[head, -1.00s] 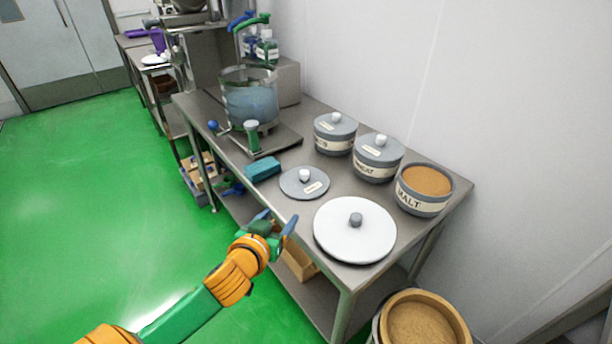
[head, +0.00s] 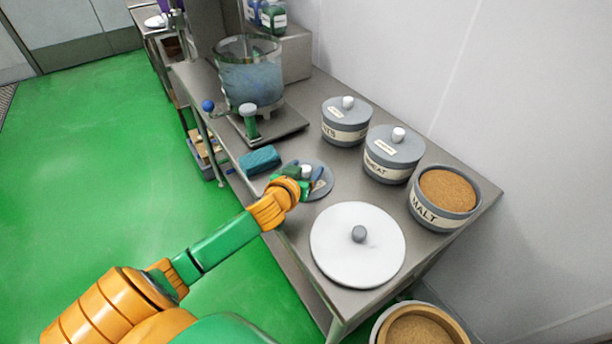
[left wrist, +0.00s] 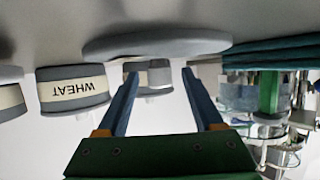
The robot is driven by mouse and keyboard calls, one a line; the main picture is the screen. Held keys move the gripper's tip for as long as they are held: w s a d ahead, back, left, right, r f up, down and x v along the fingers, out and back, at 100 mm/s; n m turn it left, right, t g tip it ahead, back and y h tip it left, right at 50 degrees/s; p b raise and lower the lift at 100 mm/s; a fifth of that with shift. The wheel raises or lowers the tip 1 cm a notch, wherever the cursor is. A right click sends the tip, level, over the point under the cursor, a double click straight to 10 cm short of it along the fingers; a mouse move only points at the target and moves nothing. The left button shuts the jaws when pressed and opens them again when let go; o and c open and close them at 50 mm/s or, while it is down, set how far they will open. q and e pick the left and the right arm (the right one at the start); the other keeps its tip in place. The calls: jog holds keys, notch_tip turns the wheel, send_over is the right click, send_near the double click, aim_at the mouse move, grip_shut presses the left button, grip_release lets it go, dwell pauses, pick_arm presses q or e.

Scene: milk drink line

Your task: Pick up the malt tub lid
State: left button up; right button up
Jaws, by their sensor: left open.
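The malt tub lid (head: 325,186) is a flat grey disc with a white knob and a small label. It lies on the steel table, left of the open malt tub (head: 441,204). My left gripper (head: 303,176) is open at the lid's near left side, with its fingers by the knob. It hides part of the lid. In the left wrist view, which is upside down, the lid (left wrist: 157,41) spans the space just beyond the open fingertips (left wrist: 160,73). Whether the fingers flank the knob is unclear. My right gripper is not in view.
A large white lid (head: 345,250) lies to the right. The wheat tub (head: 390,160) and another lidded tub (head: 343,127) stand behind. A teal cloth (head: 260,160) lies left of the lid, and a glass vessel (head: 249,80) stands further back.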

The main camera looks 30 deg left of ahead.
pick_arm(q)
jog(key=shift+w+f, duration=0.15)
jog(key=shift+w, duration=0.05)
jog(key=shift+s, duration=0.15)
grip_shut()
jog(key=shift+r, duration=0.2)
